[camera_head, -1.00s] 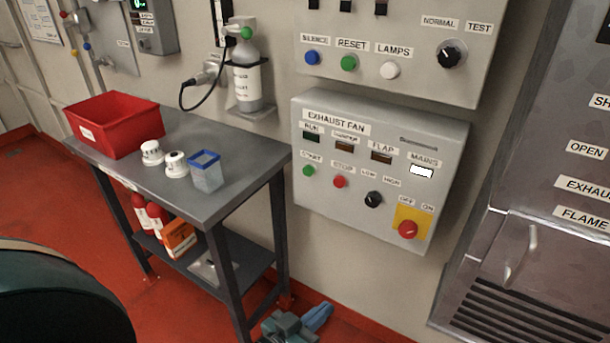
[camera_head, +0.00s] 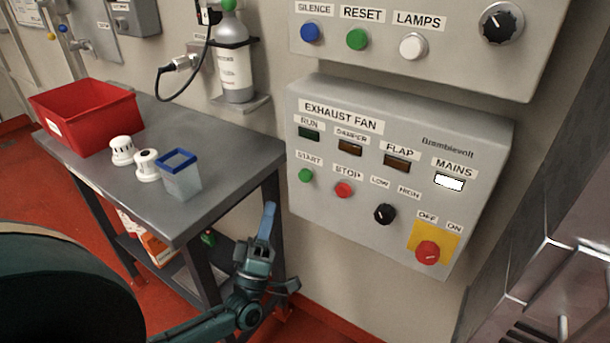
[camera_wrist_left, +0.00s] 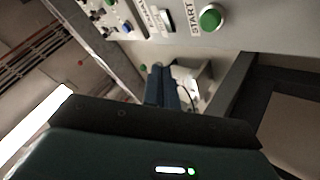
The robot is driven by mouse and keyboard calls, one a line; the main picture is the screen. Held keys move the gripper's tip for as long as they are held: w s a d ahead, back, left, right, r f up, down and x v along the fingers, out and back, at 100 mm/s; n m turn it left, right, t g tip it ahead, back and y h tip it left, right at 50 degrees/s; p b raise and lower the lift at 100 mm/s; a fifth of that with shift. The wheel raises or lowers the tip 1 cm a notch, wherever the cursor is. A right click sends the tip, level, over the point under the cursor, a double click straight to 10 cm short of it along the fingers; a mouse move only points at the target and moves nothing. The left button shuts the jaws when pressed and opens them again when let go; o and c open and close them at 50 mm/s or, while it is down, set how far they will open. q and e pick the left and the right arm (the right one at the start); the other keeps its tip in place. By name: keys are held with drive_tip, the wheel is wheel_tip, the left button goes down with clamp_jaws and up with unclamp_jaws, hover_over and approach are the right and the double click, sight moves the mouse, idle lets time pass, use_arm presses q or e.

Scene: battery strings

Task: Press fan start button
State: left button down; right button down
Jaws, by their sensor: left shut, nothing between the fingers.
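The exhaust fan panel (camera_head: 400,228) is a grey box on the wall. Its green START button (camera_head: 306,175) sits at the left of the lower row, beside the red STOP button (camera_head: 344,190). The START button also shows large at the top of the left wrist view (camera_wrist_left: 210,18). My left gripper (camera_head: 268,212) is shut and empty, its blue fingers pointing up, below and left of the START button and apart from it. The fingers show in the left wrist view (camera_wrist_left: 161,85). My right gripper is not in view.
A grey table (camera_head: 215,200) stands left of the panel, with a red bin (camera_head: 85,118), two white detectors and a blue-rimmed cup (camera_head: 181,178). Another panel (camera_head: 450,60) hangs above. A metal cabinet (camera_head: 540,270) is at the right. The wall below the fan panel is clear.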

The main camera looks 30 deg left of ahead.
sight(306, 175)
use_arm(q)
drive_tip(key=w+b, duration=0.4)
drive_tip(key=w, duration=0.4)
drive_tip(key=shift+w+d, duration=0.35)
drive_tip(key=shift+w, duration=0.05)
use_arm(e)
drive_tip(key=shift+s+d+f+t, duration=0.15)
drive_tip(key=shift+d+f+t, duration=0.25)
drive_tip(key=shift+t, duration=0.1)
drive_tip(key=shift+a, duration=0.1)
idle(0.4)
use_arm(q)
drive_tip(key=shift+w+f+b, duration=0.1)
drive_tip(key=shift+w+b, duration=0.05)
drive_tip(key=shift+b, duration=0.2)
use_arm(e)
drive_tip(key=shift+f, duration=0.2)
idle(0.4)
use_arm(q)
drive_tip(key=shift+w, duration=0.25)
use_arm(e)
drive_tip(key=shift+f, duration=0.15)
